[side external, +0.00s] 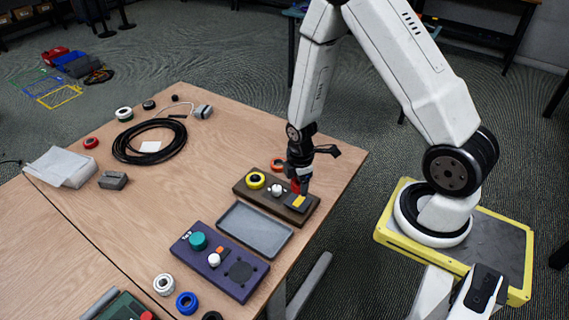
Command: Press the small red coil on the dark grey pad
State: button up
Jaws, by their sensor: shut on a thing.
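My gripper (300,187) points down over the right end of a brown board (242,189) near the table's right edge. It is shut on a small red piece (295,186), which looks like the red coil; the fingers hide most of it. Just below is a dark grey pad (290,207) with a yellow patch (299,201) on the board. I cannot tell whether the red piece touches the pad.
An orange-red ring (277,164) lies behind the board. A grey tray (255,230) and a purple board (195,261) with a teal knob (198,241) lie in front. A black cable loop (150,141) lies farther back. The table's middle is clear.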

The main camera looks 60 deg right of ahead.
aim_at(298, 202)
jog(key=shift+f, duration=1.75)
jog(key=o, duration=0.6)
jog(key=c, duration=0.5)
jog(key=shift+f, duration=1.4)
jog(key=shift+r, duration=3)
